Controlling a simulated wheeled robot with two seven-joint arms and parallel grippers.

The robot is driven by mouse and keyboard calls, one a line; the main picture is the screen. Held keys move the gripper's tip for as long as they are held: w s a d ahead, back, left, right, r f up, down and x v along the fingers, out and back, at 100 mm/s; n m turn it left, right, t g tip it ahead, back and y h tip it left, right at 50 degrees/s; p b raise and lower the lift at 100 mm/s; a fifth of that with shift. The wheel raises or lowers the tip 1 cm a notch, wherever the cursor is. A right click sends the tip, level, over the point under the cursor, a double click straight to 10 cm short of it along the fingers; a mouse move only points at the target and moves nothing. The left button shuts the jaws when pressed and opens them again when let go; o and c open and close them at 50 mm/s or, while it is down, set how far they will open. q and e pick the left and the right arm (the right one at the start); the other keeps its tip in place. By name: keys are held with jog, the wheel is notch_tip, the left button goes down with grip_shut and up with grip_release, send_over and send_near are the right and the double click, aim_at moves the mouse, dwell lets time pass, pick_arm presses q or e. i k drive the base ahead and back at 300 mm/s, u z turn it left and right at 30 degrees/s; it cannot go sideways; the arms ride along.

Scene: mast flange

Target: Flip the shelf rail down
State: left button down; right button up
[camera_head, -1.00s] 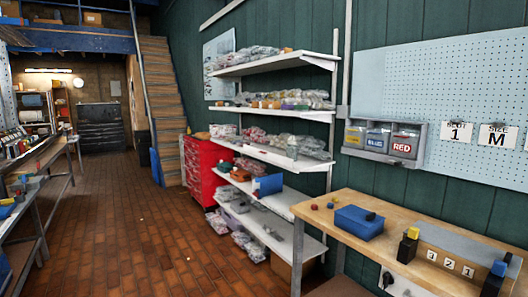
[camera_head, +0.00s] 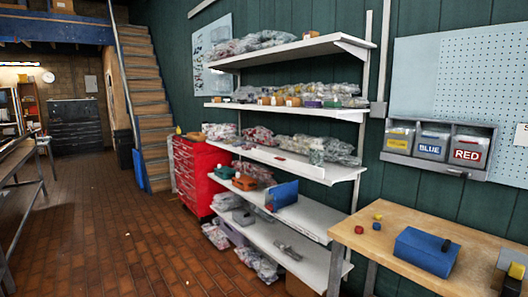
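A white wall-mounted shelving unit (camera_head: 290,103) stands in the middle of the camera_head view, with several shelves one above another. The third shelf from the top (camera_head: 312,172) has a white front edge and end lip at its right. The shelf below it (camera_head: 310,230) has a front edge with small print on it. I cannot tell for sure which edge is the shelf rail, or whether one is up or down.
A wooden bench (camera_head: 385,235) with a blue box (camera_head: 426,250) stands at lower right. A red drawer cabinet (camera_head: 198,172) stands left of the shelves. Bagged items and a blue bin (camera_head: 282,194) fill the shelves. The brick floor (camera_head: 110,240) is clear at left.

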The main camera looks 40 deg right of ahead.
aim_at(315, 170)
jog(key=z, duration=0.25)
jog(key=i, duration=1.6)
jog(key=z, duration=1.65)
jog(key=i, duration=1.1)
jog(key=z, duration=1.05)
